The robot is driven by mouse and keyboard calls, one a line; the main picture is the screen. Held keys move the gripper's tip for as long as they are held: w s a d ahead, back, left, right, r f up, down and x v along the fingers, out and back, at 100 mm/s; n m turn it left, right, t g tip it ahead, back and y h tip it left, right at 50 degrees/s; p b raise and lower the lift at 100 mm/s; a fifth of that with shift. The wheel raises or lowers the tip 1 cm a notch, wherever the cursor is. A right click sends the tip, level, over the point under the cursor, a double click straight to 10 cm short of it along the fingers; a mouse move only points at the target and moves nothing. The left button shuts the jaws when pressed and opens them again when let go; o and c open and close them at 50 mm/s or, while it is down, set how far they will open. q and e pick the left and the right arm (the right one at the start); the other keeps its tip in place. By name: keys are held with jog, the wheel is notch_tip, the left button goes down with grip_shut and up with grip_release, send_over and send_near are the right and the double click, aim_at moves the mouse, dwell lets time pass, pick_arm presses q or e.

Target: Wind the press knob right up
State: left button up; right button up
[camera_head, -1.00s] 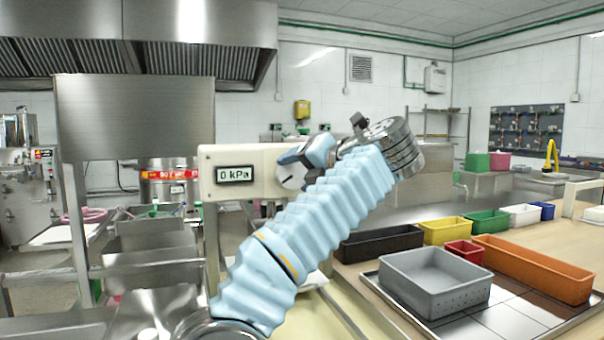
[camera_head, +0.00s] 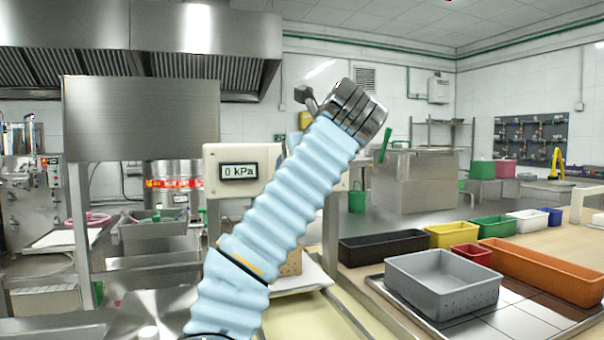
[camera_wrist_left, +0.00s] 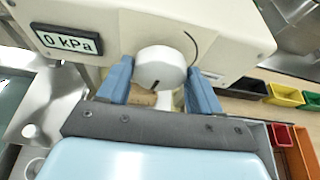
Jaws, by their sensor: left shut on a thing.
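The press has a cream housing (camera_head: 229,188) with a small display (camera_head: 239,171) that reads 0 kPa; the display also shows in the left wrist view (camera_wrist_left: 66,41). The white round knob (camera_wrist_left: 160,67) is on the housing's front, with a dark mark near its lower edge. The blue fingers of my left gripper (camera_wrist_left: 161,85) are on either side of the knob, shut on it. In the head view my light blue left arm crosses in front and hides the knob and most of the gripper. My right gripper is not in view.
A tan block (camera_head: 291,262) sits below the housing over a white plate (camera_head: 303,279), partly behind my arm. On the right a grey bin (camera_head: 443,287) stands on a tray, with black (camera_head: 384,247), yellow, red, green and orange (camera_head: 545,272) bins behind and beside it.

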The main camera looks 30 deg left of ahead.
pick_arm(q)
jog(key=shift+f+n+t+h+b, duration=0.15)
jog(key=shift+n+t+h+b, duration=0.15)
jog(key=shift+n, duration=0.2)
dwell(0.3)
jog(key=o, duration=1.1)
jog(key=shift+a, duration=0.1)
jog(key=shift+c, duration=0.2)
jog(key=p+v, duration=0.2)
jog(key=v, duration=1.2)
